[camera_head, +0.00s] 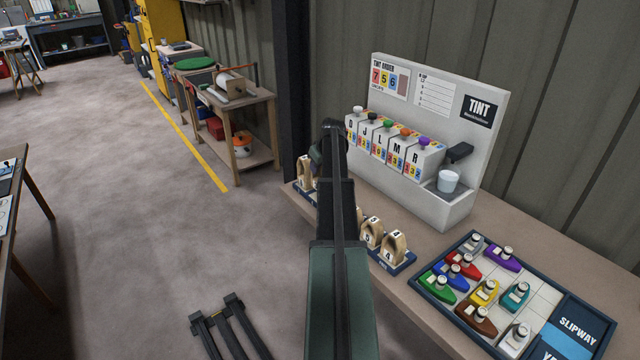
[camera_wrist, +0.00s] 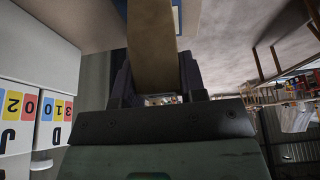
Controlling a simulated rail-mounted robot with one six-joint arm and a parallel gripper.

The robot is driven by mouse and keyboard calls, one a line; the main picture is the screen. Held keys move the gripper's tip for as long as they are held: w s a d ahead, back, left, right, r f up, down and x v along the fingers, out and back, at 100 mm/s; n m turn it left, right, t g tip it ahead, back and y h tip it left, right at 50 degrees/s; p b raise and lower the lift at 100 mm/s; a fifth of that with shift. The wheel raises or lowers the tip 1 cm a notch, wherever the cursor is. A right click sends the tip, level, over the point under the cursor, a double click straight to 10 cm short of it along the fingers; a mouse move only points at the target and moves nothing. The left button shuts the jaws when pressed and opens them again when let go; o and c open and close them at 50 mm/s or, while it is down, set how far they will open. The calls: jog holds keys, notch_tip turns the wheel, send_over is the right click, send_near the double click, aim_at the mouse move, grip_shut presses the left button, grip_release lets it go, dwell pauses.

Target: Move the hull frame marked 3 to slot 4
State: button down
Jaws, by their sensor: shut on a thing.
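My gripper (camera_wrist: 155,72) is shut on a tan wooden piece (camera_wrist: 152,35) in the wrist view. The piece looks like a hull frame; its number does not show. In the head view my arm hides my gripper and the held piece. Wooden arch-shaped hull frames stand in a blue rack (camera_head: 408,264) along the bench's left edge. One frame (camera_head: 305,171) shows left of my arm, and two more (camera_head: 372,234) (camera_head: 396,247) show right of it. Their small numbers are hard to read. A 4 seems to mark the rack's near end. The rack's middle is hidden behind my arm.
A tint dispenser (camera_head: 440,150) with several lettered boxes and a white cup (camera_head: 448,181) stands behind the rack. A tray of coloured toy boats (camera_head: 490,290) lies to the right. Bare bench top (camera_head: 520,226) lies between them. Left of the bench is open floor.

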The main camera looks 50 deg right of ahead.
aim_at(320, 175)
notch_tip(320, 175, down, 4)
jog(key=b, duration=0.3)
jog(key=shift+f, duration=0.1)
jog(key=shift+r, duration=0.25)
jog(key=shift+f, duration=0.2)
jog(key=c, duration=0.7)
grip_release()
jog(key=shift+r, duration=0.1)
jog(key=shift+r, duration=0.25)
jog(key=p+v, duration=1.1)
jog(key=shift+s+r, duration=0.25)
jog(key=shift+r, duration=0.05)
